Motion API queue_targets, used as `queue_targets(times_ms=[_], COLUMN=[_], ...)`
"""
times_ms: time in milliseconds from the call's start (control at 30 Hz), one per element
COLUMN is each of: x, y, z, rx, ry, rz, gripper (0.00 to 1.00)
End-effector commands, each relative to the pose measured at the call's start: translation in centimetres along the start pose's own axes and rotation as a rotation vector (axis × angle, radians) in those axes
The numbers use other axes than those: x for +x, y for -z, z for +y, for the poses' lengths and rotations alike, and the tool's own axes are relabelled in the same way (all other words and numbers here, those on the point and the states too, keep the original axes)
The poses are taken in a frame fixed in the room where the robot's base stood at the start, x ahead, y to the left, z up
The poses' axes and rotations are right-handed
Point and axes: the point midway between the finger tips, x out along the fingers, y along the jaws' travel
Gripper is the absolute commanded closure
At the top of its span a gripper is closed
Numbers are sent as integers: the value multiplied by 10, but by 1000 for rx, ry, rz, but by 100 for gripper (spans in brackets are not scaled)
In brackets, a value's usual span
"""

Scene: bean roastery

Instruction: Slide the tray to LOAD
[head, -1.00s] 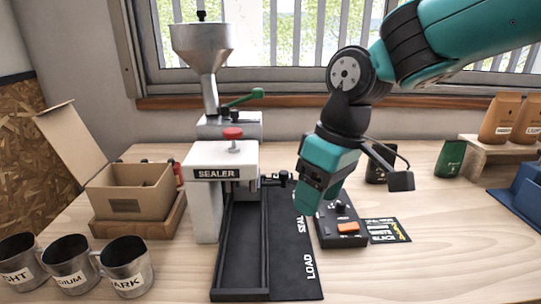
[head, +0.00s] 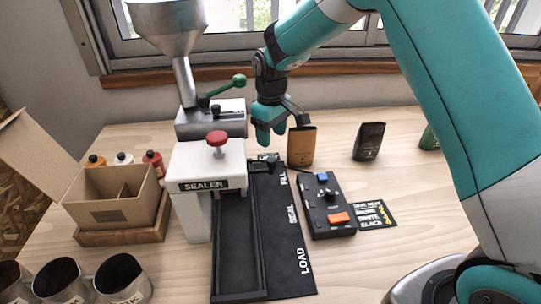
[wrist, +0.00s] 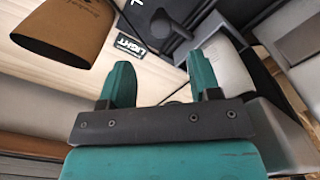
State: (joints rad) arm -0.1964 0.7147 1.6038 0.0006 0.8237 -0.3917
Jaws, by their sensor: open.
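A dark rail track (head: 237,243) runs from under the white SEALER press (head: 206,168) to the front, beside a black strip lettered FILL, SEAL and LOAD (head: 285,232). A small dark part, apparently the tray's end or handle (head: 262,165), shows at the FILL end. The rest of the tray is hard to tell from the track. My gripper (head: 268,140) is open, just above and behind that FILL end. In the wrist view its two green fingers (wrist: 160,78) stand apart with nothing between them. A black part (wrist: 165,20) lies beyond the fingers; contact cannot be told.
A brown pouch (head: 301,146) stands just right of my gripper. A control box (head: 327,205) with blue and orange buttons lies right of the strip. A black pouch (head: 369,140) stands farther right. An open carton (head: 112,194) and metal cups (head: 121,279) are left.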

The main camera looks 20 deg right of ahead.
Motion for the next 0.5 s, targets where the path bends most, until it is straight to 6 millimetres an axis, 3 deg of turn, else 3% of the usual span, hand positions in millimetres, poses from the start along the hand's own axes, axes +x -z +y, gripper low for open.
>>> queue_targets(times_ms=[200, 500], x=[48, 83], y=[0, 1], z=[-1, -1], rx=[-1, -2], ry=[2, 0], rz=[-4, 0], gripper=[43, 43])
